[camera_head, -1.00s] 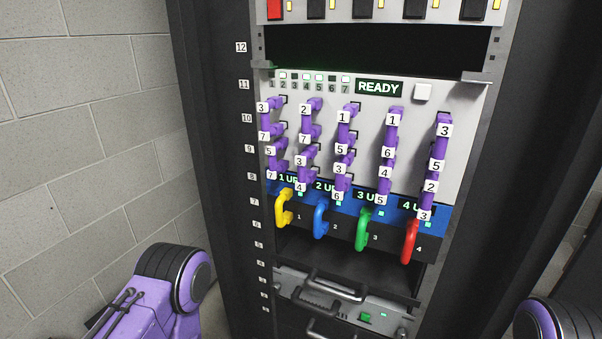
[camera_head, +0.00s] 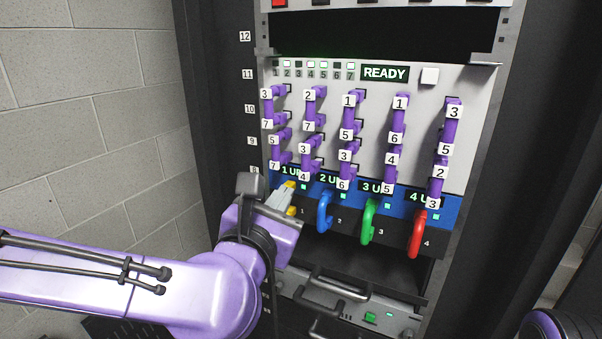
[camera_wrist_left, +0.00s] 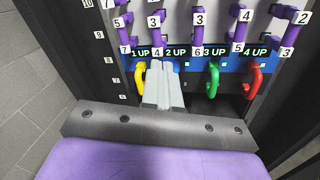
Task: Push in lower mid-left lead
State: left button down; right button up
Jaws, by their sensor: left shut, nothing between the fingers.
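A row of coloured loop leads sits low on the rack panel. The blue lead (camera_head: 323,212) is second from the left, under the "2 UP" label. The yellow lead (camera_head: 291,211) is at far left, mostly hidden behind my left gripper (camera_head: 287,194). The green lead (camera_head: 369,221) and red lead (camera_head: 417,234) are to the right. My left gripper is shut and empty, in front of the yellow lead in the head view. In the left wrist view its fingertips (camera_wrist_left: 157,65) point between the yellow lead (camera_wrist_left: 140,79) and the blue one, which is mostly hidden. Contact cannot be told.
Purple numbered leads (camera_head: 347,115) fill columns above the blue strip. The display (camera_head: 384,73) reads READY, with a white button (camera_head: 430,76) beside it. A dark handle (camera_head: 338,288) juts out below. A block wall (camera_head: 90,120) stands at left.

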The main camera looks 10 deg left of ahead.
pick_arm(q)
jog(key=n, duration=0.3)
jog(key=p, duration=1.5)
send_near(307, 160)
jog(key=shift+n+y, duration=0.3)
jog(key=w, duration=0.5)
jog(key=shift+w, duration=0.15)
jog(key=shift+w+f, duration=0.15)
jog(key=shift+w, duration=0.55)
jog(key=shift+w+d+f, duration=0.15)
jog(key=shift+w+f, duration=0.05)
jog(key=shift+w, duration=0.15)
jog(key=shift+w+d+r+b, duration=0.1)
jog(key=shift+w+d+b, duration=0.1)
jog(key=shift+w+b, duration=0.65)
jog(key=shift+w+r, duration=0.1)
jog(key=shift+r, duration=0.15)
